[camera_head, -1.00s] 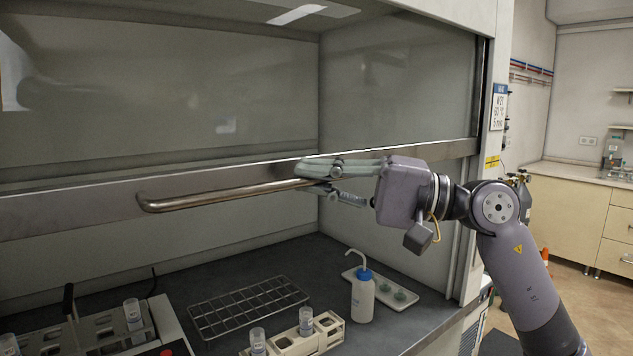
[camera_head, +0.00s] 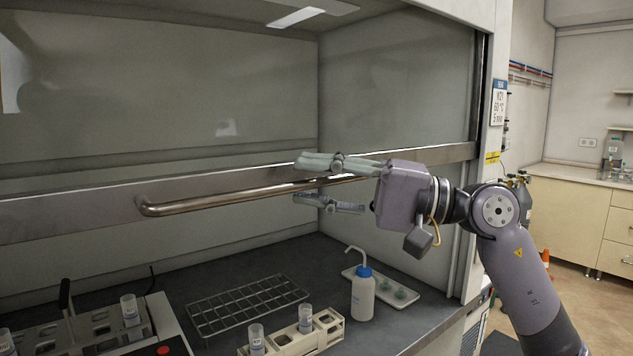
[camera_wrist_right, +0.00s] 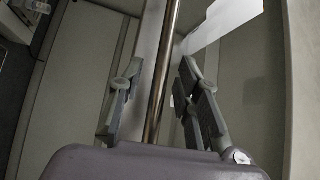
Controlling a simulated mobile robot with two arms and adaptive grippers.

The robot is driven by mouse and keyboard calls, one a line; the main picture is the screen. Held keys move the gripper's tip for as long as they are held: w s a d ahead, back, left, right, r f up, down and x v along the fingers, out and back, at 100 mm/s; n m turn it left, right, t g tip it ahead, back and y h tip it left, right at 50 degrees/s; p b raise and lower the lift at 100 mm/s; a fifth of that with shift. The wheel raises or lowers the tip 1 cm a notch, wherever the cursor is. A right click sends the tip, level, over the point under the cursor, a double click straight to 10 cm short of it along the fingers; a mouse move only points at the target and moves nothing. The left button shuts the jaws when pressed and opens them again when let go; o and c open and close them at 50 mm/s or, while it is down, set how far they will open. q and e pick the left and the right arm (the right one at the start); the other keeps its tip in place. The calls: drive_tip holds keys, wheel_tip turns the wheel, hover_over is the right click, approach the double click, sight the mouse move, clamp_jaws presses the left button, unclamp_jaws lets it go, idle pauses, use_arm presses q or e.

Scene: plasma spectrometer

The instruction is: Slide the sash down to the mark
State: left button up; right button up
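The fume hood's sash has a glass pane (camera_head: 400,100) and a metal bottom rail (camera_head: 80,206) that crosses the hood opening well above the worktop. A long bronze-coloured bar handle (camera_head: 225,198) runs along the rail. My right gripper (camera_head: 299,181) is open near the handle's right part, one finger above the bar and one below. In the right wrist view, the handle (camera_wrist_right: 161,80) passes between the spread fingers (camera_wrist_right: 161,66), with a gap on both sides. A small yellow label (camera_head: 493,158) is on the right post near rail height. My left gripper is not in view.
On the hood worktop (camera_head: 200,266) stand a wash bottle (camera_head: 363,296), a wire rack (camera_head: 247,305), a vial holder (camera_head: 290,338) and a small tray (camera_head: 408,300). A block with vials (camera_head: 85,330) is at the left. Space below the rail is clear.

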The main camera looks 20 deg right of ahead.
drive_tip(key=shift+d, duration=0.1)
drive_tip(key=v, duration=1.2)
